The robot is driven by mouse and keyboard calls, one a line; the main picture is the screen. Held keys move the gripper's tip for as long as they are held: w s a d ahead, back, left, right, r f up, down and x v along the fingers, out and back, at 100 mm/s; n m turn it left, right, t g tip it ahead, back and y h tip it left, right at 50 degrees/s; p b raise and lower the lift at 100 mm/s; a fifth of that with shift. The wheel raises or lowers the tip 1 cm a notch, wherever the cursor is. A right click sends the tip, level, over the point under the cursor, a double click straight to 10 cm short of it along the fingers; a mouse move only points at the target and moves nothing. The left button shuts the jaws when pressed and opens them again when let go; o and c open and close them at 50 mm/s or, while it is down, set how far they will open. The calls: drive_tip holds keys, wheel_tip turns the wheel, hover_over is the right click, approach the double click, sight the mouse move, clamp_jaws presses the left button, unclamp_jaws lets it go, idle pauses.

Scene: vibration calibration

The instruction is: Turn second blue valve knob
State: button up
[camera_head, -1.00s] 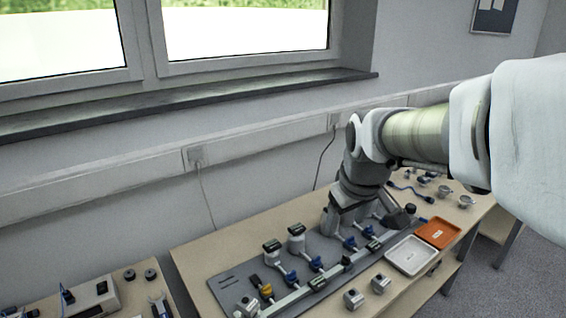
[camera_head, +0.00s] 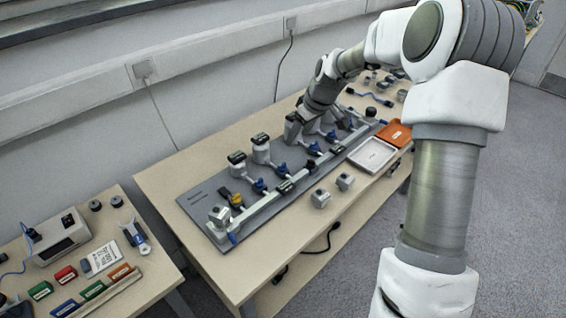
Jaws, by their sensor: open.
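A row of blue valve knobs runs along the grey panel (camera_head: 200,200). The one nearest the yellow knob (camera_head: 236,199) is the first blue knob (camera_head: 259,186). The second blue knob (camera_head: 282,167) is just beyond it, counting from the left. Further right are a third blue knob (camera_head: 313,148) and a fourth (camera_head: 331,136). My gripper (camera_head: 295,133) is open, behind and left of the third blue knob in the picture. It looks empty. Its fingertips are small and partly merge with the grey fittings, so I cannot tell if they touch anything.
Upright gauges (camera_head: 262,145) stand behind the knobs. A rail (camera_head: 262,205) runs along the panel front. Two metal fittings (camera_head: 320,197), a white tray (camera_head: 372,155) and an orange tray (camera_head: 395,134) are on the table (camera_head: 160,185). My arm covers the right side. A second table stands left.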

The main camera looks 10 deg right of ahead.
sight(283, 168)
drive_tip(key=b+x, duration=0.1)
drive_tip(key=x, duration=1.5)
drive_tip(key=shift+b, duration=0.4)
clamp_jaws()
